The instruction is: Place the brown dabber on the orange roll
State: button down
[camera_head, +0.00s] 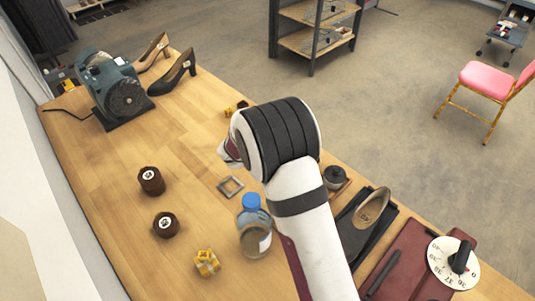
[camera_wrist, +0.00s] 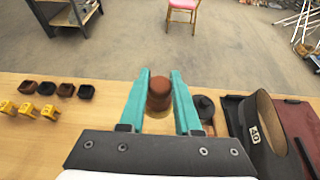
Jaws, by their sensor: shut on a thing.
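In the wrist view, my gripper (camera_wrist: 160,92) has its two teal fingers on either side of a reddish-brown, round-topped thing, the brown dabber (camera_wrist: 159,95). The gripper is shut on it. A yellowish patch shows just below the dabber between the fingers; I cannot tell whether it is part of the dabber or something behind it. No clearly orange roll can be made out. In the head view, my arm hides the fingers and the dabber. Two dark brown round pieces with white labels, one farther back (camera_head: 151,180) and one nearer (camera_head: 166,224), stand on the bench's left side.
The wooden bench (camera_head: 110,215) holds a blue-capped bottle (camera_head: 254,228), a small grey square frame (camera_head: 230,187) and a yellow piece (camera_head: 207,262). A grinder-like machine (camera_head: 115,88) and heeled shoes (camera_head: 172,75) stand at the back. A beige shoe (camera_head: 372,208) and dial (camera_head: 453,264) are at right.

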jog(key=w+a+f, duration=0.1)
jog(key=a+f, duration=0.1)
jog(key=a, duration=0.1)
jog(key=w+a+f, duration=0.1)
jog(key=a+f, duration=0.1)
jog(key=a, duration=0.1)
jog(key=w+a+f, duration=0.1)
jog(key=a+f, duration=0.1)
jog(key=a, duration=0.1)
jog(key=shift+w+a+f, duration=0.1)
jog(key=shift+a+f, duration=0.15)
jog(key=shift+a, duration=0.1)
notch_tip(320, 180, down, 3)
jog(key=shift+a+f, duration=0.1)
jog(key=shift+f, duration=0.35)
jog(key=c, duration=0.6)
grip_release()
jog(key=shift+f, duration=0.1)
